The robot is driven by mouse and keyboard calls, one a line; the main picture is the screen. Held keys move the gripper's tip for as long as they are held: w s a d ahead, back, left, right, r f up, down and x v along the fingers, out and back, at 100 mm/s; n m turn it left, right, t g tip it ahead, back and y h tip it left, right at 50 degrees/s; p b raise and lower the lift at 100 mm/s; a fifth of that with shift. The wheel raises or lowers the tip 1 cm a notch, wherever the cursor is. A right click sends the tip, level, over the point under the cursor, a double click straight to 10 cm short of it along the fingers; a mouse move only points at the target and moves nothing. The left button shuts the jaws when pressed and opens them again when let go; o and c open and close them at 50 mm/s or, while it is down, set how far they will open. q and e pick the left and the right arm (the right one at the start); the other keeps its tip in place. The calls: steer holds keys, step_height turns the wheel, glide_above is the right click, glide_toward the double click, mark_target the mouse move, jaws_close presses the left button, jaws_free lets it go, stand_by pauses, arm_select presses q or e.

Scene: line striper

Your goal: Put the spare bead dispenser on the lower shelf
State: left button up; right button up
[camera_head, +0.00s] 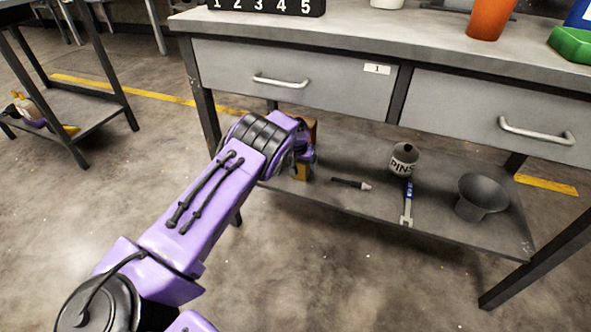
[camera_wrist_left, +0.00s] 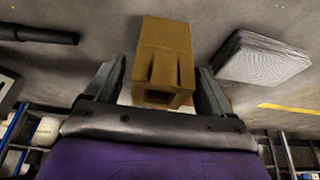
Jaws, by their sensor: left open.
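An ochre, box-like thing with a hollow end, which looks like the spare bead dispenser (camera_wrist_left: 165,45), is between the fingers of my left gripper (camera_wrist_left: 160,72) in the left wrist view. The fingers are open on either side of it, with a gap visible. In the head view, my left gripper (camera_head: 303,160) is at the left end of the lower shelf (camera_head: 335,203), under the workbench. It hides most of the ochre thing. The thing appears to rest on the shelf, but its base is hidden. My right gripper is out of view.
A grey textured block (camera_wrist_left: 262,57) lies right of the gripper in the wrist view. Drawers (camera_head: 300,78) overhang the shelf.

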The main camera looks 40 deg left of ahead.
arm_select(q)
steer(key=p+v, duration=0.2)
steer(key=v, duration=0.3)
steer(key=shift+r, duration=0.25)
steer(key=s+d+f+n+y+p, duration=0.1)
steer(key=s+d+f, duration=0.3)
steer(key=s, duration=0.7)
steer(key=s+d+f+n+g, duration=0.15)
steer(key=s+f, duration=0.35)
steer(key=s, duration=0.6)
steer(key=s+d+f+y+p, duration=0.1)
steer(key=s+d+f, duration=0.3)
steer(key=s, duration=0.8)
steer(key=s+d+n, duration=0.2)
steer(key=s, duration=0.9)
step_height(320, 180, up, 26)
steer(key=p, duration=2.5)
steer(key=shift+s+r+p, duration=0.15)
steer(key=shift+r+p, duration=0.05)
steer(key=shift+p, duration=0.1)
steer(key=shift+m+t, duration=0.25)
